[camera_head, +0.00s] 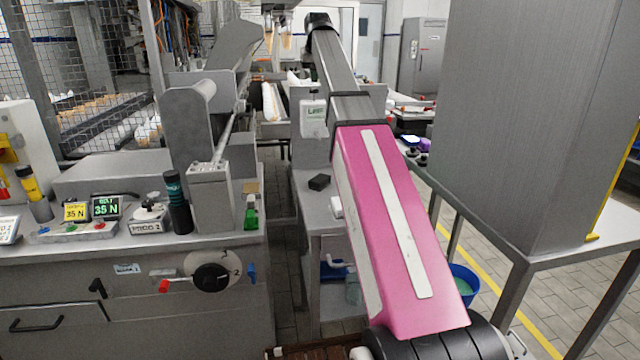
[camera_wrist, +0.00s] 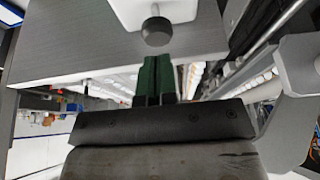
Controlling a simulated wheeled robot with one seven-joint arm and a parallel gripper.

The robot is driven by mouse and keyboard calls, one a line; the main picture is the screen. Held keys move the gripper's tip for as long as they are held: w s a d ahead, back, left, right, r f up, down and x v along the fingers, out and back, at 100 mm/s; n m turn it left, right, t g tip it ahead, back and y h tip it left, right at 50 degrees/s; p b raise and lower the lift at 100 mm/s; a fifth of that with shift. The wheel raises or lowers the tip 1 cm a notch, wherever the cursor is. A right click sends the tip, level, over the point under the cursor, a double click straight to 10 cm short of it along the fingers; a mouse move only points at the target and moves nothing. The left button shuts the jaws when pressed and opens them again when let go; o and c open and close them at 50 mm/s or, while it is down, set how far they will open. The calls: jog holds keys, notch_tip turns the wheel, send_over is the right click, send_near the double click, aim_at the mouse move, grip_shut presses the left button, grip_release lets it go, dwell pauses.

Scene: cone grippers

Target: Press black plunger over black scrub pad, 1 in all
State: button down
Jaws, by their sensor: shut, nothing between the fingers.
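In the wrist view a round black knob on a short metal stem, which looks like the black plunger (camera_wrist: 157,34), sticks out of a white body (camera_wrist: 180,10). My gripper (camera_wrist: 164,58) shows there with its two dark green fingers together and nothing between them. Its fingertips appear just below the plunger in the picture; I cannot tell whether they touch it. In the head view a small black block, probably the black scrub pad (camera_head: 319,182), lies on the grey side table below a white dispenser (camera_head: 313,118). My gripper is not clearly visible in the head view.
A grey machine (camera_head: 130,245) with knobs, force displays and bottles stands at left. A large grey cabinet (camera_head: 530,120) stands at right. A blue bucket (camera_head: 463,285) sits on the floor beside my pink arm, which hides part of the side table.

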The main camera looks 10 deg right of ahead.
jog(key=shift+f, duration=0.2)
dwell(0.3)
jog(key=shift+f, duration=1.35)
jog(key=shift+r, duration=1.55)
jog(key=shift+w+r, duration=0.1)
jog(key=shift+r, duration=2.9)
